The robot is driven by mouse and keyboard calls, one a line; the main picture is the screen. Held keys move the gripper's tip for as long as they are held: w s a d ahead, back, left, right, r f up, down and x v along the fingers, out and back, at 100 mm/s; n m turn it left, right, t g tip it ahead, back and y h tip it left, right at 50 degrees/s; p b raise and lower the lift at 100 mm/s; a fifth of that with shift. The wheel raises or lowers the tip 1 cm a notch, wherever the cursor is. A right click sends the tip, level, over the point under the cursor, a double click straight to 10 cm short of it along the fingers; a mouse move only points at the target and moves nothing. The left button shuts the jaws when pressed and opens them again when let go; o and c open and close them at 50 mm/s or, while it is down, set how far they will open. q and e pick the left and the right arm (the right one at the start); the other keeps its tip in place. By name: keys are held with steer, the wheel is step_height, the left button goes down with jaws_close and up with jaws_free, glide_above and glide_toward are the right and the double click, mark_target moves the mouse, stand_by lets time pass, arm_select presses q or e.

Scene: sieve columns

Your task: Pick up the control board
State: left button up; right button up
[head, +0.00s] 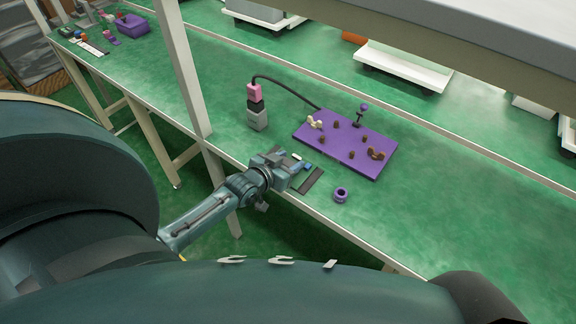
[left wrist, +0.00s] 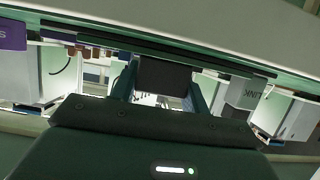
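A purple board (head: 345,143) with several small brown and cream knobs lies flat on the green tabletop in the head view. Small black slabs with white and blue parts (head: 312,180) lie nearer the front edge. I cannot tell surely which is the control board. My left gripper (head: 288,168) is low at the front edge, close beside the slabs. In the left wrist view its two teal fingers (left wrist: 162,92) stand apart, with a dark block (left wrist: 163,76) between or beyond their tips; contact is unclear. My right gripper is not in view.
A grey, black and pink upright device (head: 257,108) has a black cable running to the purple board. A purple ring (head: 341,195) lies right of the slabs. A pale post (head: 183,70) rises at the front edge. The tabletop to the right is clear.

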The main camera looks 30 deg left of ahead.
arm_select(q)
steer(key=c, duration=0.5)
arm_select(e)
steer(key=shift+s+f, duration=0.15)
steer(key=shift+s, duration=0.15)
arm_select(q)
steer(key=shift+r, duration=0.1)
